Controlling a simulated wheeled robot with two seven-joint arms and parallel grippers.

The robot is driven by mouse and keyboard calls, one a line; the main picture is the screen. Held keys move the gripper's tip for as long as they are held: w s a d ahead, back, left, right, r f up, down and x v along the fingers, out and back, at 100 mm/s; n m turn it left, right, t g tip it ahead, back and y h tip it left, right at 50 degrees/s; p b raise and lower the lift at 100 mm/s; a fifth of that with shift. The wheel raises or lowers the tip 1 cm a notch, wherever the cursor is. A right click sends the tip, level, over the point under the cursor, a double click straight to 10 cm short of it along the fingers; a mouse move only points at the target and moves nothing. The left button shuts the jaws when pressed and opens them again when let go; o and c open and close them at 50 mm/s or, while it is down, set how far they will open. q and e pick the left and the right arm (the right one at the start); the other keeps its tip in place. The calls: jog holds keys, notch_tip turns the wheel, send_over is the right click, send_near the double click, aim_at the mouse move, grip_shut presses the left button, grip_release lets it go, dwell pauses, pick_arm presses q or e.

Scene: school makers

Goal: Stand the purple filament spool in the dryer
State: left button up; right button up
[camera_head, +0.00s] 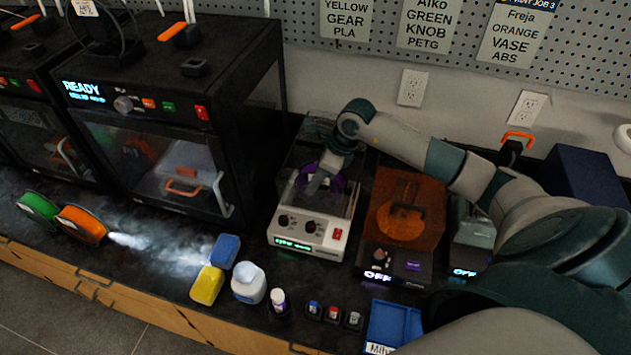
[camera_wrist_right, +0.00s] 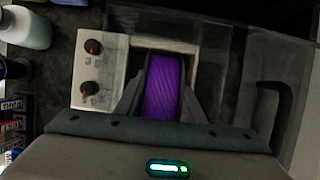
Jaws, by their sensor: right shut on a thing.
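The purple filament spool (camera_wrist_right: 164,86) is held on edge between the fingers of my right gripper (camera_wrist_right: 164,100) in the right wrist view. In the head view the spool (camera_head: 334,186) shows in part behind my right gripper (camera_head: 318,182), at the dryer's opening. The dryer (camera_head: 307,236) is a pale box with two dark knobs, a red switch and a green display; its front panel (camera_wrist_right: 88,75) also shows in the wrist view. The spool's lower part is hidden, so I cannot tell whether it touches the dryer floor. My left gripper is not in view.
A 3D printer (camera_head: 150,115) stands left of the dryer, and an orange-lidded machine (camera_head: 400,220) stands close on its right. Green (camera_head: 38,208) and orange (camera_head: 82,224) spools, sponges (camera_head: 207,285) and a white jar (camera_head: 248,283) sit along the front of the bench.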

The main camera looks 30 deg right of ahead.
jog(key=shift+f, duration=0.9)
jog(key=shift+f, duration=0.15)
jog(key=o, duration=1.3)
jog(key=shift+r, duration=0.25)
